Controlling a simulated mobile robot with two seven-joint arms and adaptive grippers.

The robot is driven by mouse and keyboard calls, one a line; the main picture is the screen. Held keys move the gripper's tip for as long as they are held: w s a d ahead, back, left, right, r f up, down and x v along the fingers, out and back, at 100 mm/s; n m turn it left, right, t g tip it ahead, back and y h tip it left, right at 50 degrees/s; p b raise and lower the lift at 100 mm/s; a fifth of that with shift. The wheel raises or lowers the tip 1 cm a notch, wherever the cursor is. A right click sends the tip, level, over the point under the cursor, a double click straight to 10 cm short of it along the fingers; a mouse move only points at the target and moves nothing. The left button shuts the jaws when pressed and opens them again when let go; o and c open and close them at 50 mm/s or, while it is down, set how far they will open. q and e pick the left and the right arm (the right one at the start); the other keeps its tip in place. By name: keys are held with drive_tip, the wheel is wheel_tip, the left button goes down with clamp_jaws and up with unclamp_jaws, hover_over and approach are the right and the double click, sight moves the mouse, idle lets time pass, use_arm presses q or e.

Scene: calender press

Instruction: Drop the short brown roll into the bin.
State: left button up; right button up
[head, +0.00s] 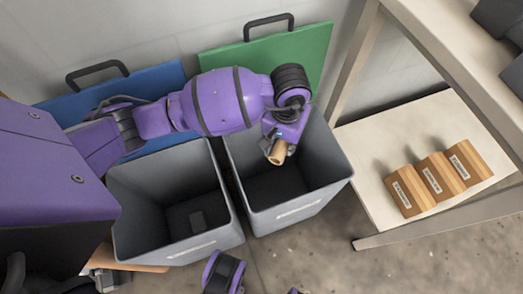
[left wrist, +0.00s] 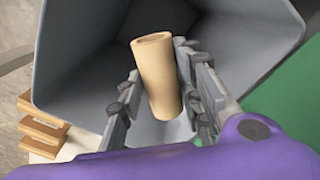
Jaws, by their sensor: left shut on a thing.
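The short brown roll (head: 277,153) is a light tan tube, held in my left gripper (head: 273,143). In the left wrist view the roll (left wrist: 156,72) stands between the two fingers, tilted a little, its open hollow end toward the top of the picture. The left gripper is shut on it. Roll and gripper are over the right-hand grey bin (head: 311,204), the one by the green panel, with the roll inside the outline of its mouth. The bin's wall (left wrist: 75,50) surrounds the roll in the left wrist view. My right gripper cannot be made out.
A second grey bin (head: 222,236) stands to the left, with a small dark thing at its bottom. Blue (head: 160,84) and green (head: 312,48) panels with handles stand behind the bins. Several wooden blocks (head: 437,178) lie on a pale shelf (head: 361,165) at right.

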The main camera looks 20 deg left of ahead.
use_arm(q)
drive_tip(key=shift+w, duration=0.15)
use_arm(e)
drive_tip(key=shift+w+f, duration=0.1)
drive_tip(key=shift+w, duration=0.15)
use_arm(q)
drive_tip(key=o, duration=1)
drive_tip(key=shift+f, duration=0.1)
use_arm(e)
drive_tip(key=shift+s, duration=0.1)
